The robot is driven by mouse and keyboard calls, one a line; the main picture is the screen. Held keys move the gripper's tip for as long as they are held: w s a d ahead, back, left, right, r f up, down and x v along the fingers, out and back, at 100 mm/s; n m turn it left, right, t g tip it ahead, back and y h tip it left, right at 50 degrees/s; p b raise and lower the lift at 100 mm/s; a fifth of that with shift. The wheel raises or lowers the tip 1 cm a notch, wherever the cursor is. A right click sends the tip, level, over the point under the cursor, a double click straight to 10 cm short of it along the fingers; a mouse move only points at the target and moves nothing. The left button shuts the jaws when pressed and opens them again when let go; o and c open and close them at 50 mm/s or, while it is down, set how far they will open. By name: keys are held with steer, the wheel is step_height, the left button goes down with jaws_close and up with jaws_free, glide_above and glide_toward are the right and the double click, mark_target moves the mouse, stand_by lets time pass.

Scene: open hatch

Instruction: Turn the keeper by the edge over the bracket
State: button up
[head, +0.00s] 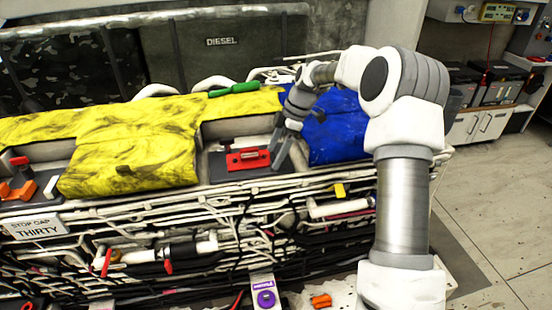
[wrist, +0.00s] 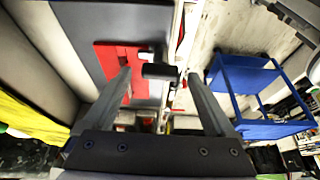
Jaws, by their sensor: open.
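A red fitting (head: 248,158) sits on a dark grey plate (head: 222,168) at the edge of the open hatch, left of my gripper. The same red fitting (wrist: 112,62) shows in the wrist view, partly behind the left finger. A short dark bar (wrist: 160,71) appears between my fingertips there; contact cannot be told. I cannot tell for sure which part is the keeper and which the bracket. My gripper (head: 280,153) points down beside the red fitting. In the wrist view my gripper (wrist: 158,76) is open, its fingers wide apart.
A yellow cover (head: 130,155) lies left and a blue cover (head: 340,125) right of the gripper. A green-handled item (head: 234,89) lies behind. Dense white pipes (head: 200,215) run below the edge. A blue cart (wrist: 245,75) stands off in the wrist view. Open floor lies right.

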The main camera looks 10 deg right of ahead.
steer(key=p+v, duration=0.6)
steer(key=v, duration=0.3)
stand_by(0.4)
